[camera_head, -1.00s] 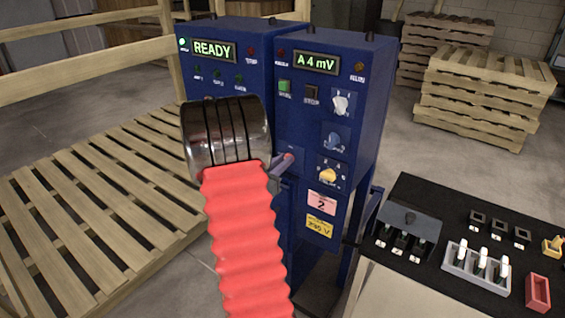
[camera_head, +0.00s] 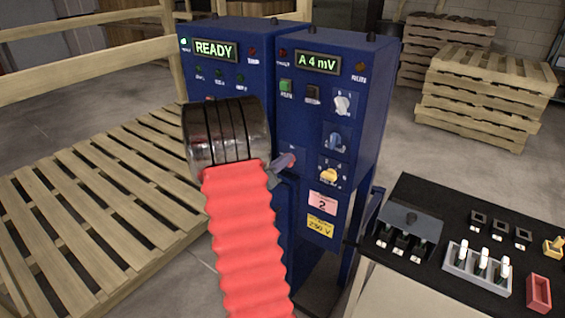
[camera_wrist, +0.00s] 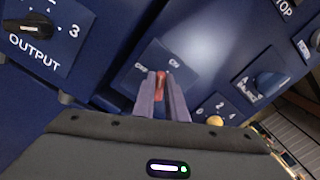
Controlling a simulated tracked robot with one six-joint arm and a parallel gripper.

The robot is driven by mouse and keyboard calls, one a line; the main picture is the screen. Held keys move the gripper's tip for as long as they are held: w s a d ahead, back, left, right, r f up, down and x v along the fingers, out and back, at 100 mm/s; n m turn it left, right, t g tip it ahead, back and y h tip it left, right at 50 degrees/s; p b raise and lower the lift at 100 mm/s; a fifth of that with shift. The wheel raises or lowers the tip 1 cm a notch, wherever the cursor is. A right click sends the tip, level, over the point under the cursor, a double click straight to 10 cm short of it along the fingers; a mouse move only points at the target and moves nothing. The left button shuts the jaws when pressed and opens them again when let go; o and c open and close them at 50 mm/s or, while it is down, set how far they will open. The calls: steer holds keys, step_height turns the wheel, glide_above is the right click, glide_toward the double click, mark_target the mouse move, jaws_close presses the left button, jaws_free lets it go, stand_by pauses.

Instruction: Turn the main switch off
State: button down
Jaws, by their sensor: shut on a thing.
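The main switch is a small red handle on a square plate on the front of the right blue cabinet (camera_head: 340,110). In the wrist view the red handle (camera_wrist: 161,88) sits between my two grey fingers, with small ON and OFF-like labels above it on the plate (camera_wrist: 165,66). My gripper (camera_wrist: 161,80) is shut on the handle. In the head view my gripper (camera_head: 286,161) reaches the cabinet's left front, and my red-sleeved arm hides part of the left cabinet. The fingers cover much of the handle, so its exact setting is unclear.
The right cabinet shows "A 4 mV" (camera_head: 318,62), with several knobs below; a yellow knob (camera_head: 329,175) is close right of my fingers. The left cabinet reads READY (camera_head: 214,50). A black table with small parts (camera_head: 440,215) stands right. A wooden pallet (camera_head: 90,200) lies left.

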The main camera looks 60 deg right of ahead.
steer(key=n, duration=0.8)
steer(key=w+n, duration=0.1)
steer(key=n, duration=0.3)
steer(key=shift+d+f, duration=0.15)
steer(key=shift+f, duration=0.25)
steer(key=c, duration=1.8)
jaws_free()
steer(key=shift+s, duration=0.1)
steer(key=shift+s+r, duration=0.1)
steer(key=w+a, duration=0.2)
steer(key=a, duration=1.2)
steer(key=shift+w+f, duration=0.2)
steer(key=shift+f, duration=0.1)
